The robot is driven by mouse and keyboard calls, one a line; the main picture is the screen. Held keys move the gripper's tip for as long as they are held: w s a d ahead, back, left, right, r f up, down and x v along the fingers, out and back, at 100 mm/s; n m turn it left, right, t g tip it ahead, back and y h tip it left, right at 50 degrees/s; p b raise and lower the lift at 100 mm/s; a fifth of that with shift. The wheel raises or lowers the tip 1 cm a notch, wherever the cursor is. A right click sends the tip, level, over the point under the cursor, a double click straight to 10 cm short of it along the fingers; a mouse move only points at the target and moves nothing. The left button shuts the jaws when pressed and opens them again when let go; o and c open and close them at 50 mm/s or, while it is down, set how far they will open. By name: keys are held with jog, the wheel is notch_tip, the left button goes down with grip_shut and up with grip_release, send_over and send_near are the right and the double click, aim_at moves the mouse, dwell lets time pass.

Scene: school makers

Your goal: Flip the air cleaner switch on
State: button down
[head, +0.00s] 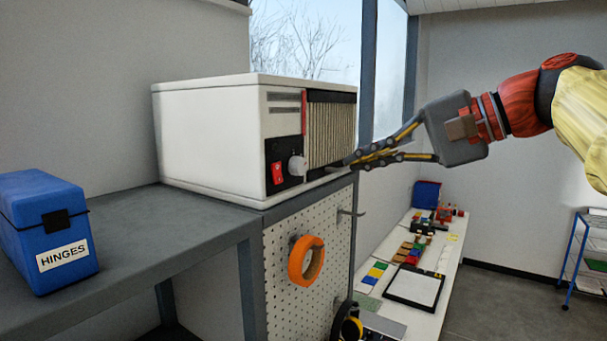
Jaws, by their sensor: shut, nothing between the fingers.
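The air cleaner (212,135) is a white box on the grey bench, with a pleated filter grille (330,132) on its front. A red rocker switch (277,173) sits on a black panel at the lower left of that front, beside a white knob (297,166). Which way the rocker is pressed is too small to tell. My gripper (338,166) is shut and empty. It comes in from the right, its fingertips in front of the grille's lower part, to the right of the knob and switch. I cannot tell whether the tips touch the grille.
A blue box labelled HINGES (45,230) stands on the grey bench (150,225) at left. An orange tape roll (306,261) hangs on the pegboard (285,300) below the air cleaner. A white table (437,310) with several small items stands behind at right. A blue-framed cart (572,265) is at far right.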

jog(key=shift+d+f, duration=0.1)
jog(key=shift+f, duration=0.1)
jog(key=p, duration=0.3)
send_near(279, 185)
jog(key=x, duration=0.5)
dwell(0.4)
